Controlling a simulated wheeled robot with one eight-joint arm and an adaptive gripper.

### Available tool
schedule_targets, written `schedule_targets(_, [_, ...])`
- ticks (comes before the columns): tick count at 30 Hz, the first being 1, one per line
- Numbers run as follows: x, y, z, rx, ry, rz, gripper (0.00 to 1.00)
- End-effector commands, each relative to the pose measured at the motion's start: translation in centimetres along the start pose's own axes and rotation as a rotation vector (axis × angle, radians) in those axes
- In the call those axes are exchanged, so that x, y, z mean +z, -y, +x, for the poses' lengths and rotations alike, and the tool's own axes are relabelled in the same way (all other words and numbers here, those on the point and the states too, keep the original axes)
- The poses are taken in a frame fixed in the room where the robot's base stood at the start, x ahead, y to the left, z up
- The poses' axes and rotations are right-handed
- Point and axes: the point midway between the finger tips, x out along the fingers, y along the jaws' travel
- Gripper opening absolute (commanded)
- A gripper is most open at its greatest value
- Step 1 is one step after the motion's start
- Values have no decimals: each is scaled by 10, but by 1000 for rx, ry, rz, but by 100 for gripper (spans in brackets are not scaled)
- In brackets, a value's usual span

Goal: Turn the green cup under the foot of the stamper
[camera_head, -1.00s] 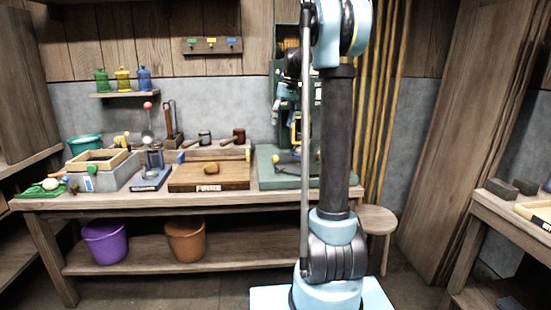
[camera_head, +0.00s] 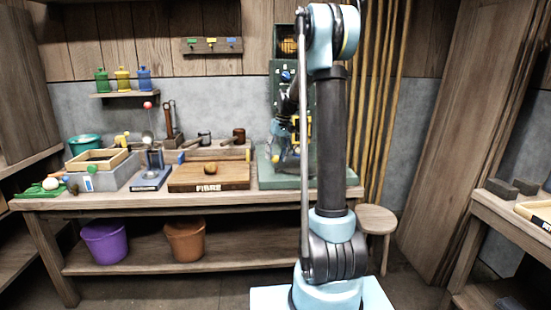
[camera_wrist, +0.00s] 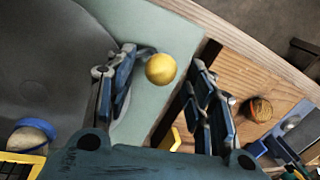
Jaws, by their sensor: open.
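The stamper (camera_head: 310,110) is a tall green machine on a green base (camera_head: 265,180) at the bench's right end, largely hidden behind my arm. In the wrist view a dark grey disc (camera_wrist: 60,65) lies on the pale green base (camera_wrist: 175,40). A blue cup with a pale filling (camera_wrist: 32,135) shows at its lower left edge. No green cup can be made out. A yellow ball knob (camera_wrist: 160,68), seemingly on a short dark lever, lies between the fingers. My gripper (camera_wrist: 165,85) is open, with visible gaps to the knob; it points down over the base in the head view (camera_head: 282,155).
Left of the base is a wooden board marked FIBRE (camera_head: 205,187) with a brown ball (camera_head: 208,170). Further left stand a blue-based device with a red knob (camera_head: 152,178) and a grey box (camera_head: 110,178). A stool (camera_head: 375,220) stands at right.

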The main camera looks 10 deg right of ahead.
Motion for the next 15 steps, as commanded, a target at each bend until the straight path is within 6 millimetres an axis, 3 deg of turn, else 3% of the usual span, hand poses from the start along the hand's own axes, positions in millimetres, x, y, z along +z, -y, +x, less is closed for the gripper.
schedule_targets(12, [0, 0, 7, 0, 0, 0, 49])
schedule_targets(15, [0, 0, 7, 0, 0, 0, 26])
